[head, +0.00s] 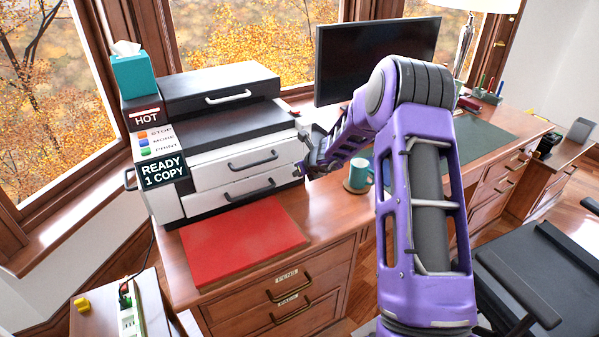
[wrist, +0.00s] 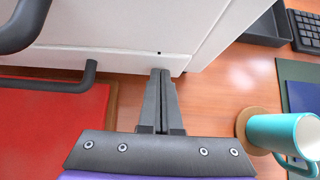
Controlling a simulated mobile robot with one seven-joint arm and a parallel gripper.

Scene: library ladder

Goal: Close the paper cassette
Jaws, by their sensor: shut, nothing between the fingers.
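The printer (head: 160,205) stands on the desk with two white drawer fronts, an upper one (head: 215,172) and a lower one (head: 215,198), each with a dark bar handle. I cannot tell which is the paper cassette, and both look nearly flush with the body. My gripper (head: 301,171) is shut and empty at the right end of the fronts. In the wrist view my gripper (wrist: 161,71) has its fingertips at the lower edge of a white panel (wrist: 110,30), near its right corner. I cannot tell whether they touch. Two dark handles (wrist: 62,86) show at left.
A red mat (head: 240,240) lies before the printer. A teal mug (head: 359,173) stands on a round coaster (wrist: 243,122) right of my gripper. A monitor (head: 375,55), a dark tray (wrist: 262,25) and a keyboard (wrist: 306,30) are farther right. Bare desk lies between mat and mug.

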